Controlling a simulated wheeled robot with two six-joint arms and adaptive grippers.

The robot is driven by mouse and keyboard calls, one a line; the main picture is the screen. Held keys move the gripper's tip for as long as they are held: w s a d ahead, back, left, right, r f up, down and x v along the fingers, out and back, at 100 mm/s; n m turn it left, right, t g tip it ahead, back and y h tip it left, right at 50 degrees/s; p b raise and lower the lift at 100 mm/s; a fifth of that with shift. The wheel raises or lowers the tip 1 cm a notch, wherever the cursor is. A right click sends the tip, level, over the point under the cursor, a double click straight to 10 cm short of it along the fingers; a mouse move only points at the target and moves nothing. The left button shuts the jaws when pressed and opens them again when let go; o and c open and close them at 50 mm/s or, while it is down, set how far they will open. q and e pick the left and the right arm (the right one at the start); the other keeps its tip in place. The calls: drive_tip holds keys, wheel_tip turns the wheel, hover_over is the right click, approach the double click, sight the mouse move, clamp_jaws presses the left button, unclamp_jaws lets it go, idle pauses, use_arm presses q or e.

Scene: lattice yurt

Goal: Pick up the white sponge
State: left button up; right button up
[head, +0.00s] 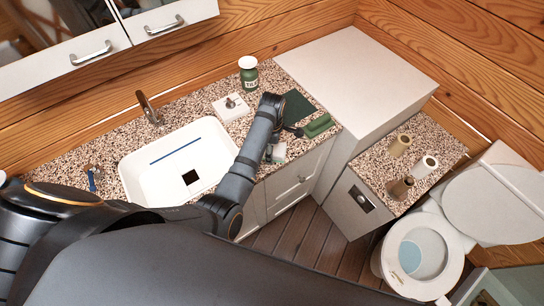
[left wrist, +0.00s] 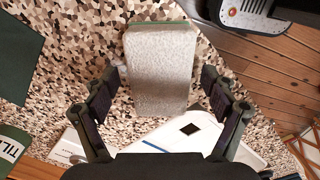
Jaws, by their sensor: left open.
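The white sponge (left wrist: 162,72) fills the middle of the left wrist view as a pale grey-white block with a thin green edge at its far end. In the head view it seems to be the small pale thing (head: 278,153) on the speckled counter right of the sink, partly hidden by my arm. My left gripper (head: 288,134) is over it. In the left wrist view the open fingers (left wrist: 160,82) stand on either side of the sponge, with a visible gap at each side. My right gripper is not in view.
A green block (head: 319,125) and a dark green cloth (head: 299,106) lie near the gripper. A green-labelled jar (head: 249,77) and a white dish (head: 222,108) stand behind. The white sink (head: 205,142) is to the left. Rolls (head: 400,145) stand on the lower right counter.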

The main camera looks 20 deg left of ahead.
use_arm(q)
drive_tip(key=shift+f, duration=0.1)
drive_tip(key=c, duration=1.1)
drive_tip(key=shift+p, duration=0.35)
